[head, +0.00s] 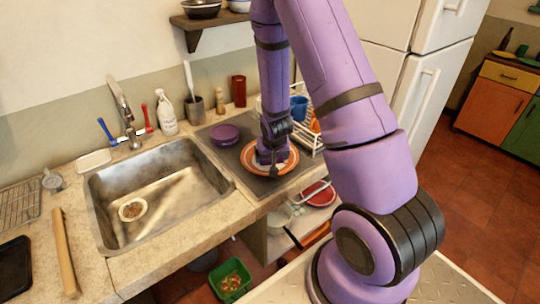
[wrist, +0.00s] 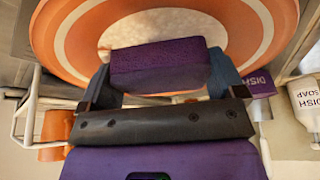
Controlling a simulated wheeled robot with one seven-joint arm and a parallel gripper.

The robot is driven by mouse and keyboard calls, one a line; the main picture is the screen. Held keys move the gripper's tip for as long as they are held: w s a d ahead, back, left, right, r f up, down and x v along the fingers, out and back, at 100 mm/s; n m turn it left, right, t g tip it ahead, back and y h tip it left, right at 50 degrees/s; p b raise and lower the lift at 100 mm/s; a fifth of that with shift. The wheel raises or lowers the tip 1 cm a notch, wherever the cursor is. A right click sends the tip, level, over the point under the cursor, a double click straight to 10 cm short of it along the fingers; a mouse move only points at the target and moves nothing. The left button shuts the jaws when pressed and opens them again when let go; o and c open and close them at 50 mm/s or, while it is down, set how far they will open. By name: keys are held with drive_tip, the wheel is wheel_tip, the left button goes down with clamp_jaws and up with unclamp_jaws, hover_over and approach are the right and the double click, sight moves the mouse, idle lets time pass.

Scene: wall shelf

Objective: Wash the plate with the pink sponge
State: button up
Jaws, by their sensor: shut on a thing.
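An orange plate (head: 290,163) with a white middle lies on the dark mat right of the sink. It fills the top of the wrist view (wrist: 265,25). My gripper (head: 272,158) points down over the plate. In the wrist view, my gripper (wrist: 160,80) is shut on a purple-looking sponge (wrist: 160,63), one finger at each end. The sponge lies across the plate's pale middle in that view; I cannot tell whether it presses on it. In the head view my gripper hides the sponge and part of the plate.
A steel sink (head: 160,190) is on the left, with a small dish (head: 132,210) in it. A soap bottle (head: 166,112) stands behind the sink.

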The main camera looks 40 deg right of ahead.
drive_tip(key=shift+d, duration=0.35)
drive_tip(key=shift+w, duration=0.35)
drive_tip(key=shift+w, duration=0.1)
drive_tip(key=shift+w, duration=0.15)
drive_tip(key=shift+a, duration=0.15)
drive_tip(key=shift+a, duration=0.25)
drive_tip(key=shift+a, duration=0.1)
drive_tip(key=shift+s+a, duration=0.2)
drive_tip(key=shift+s, duration=0.1)
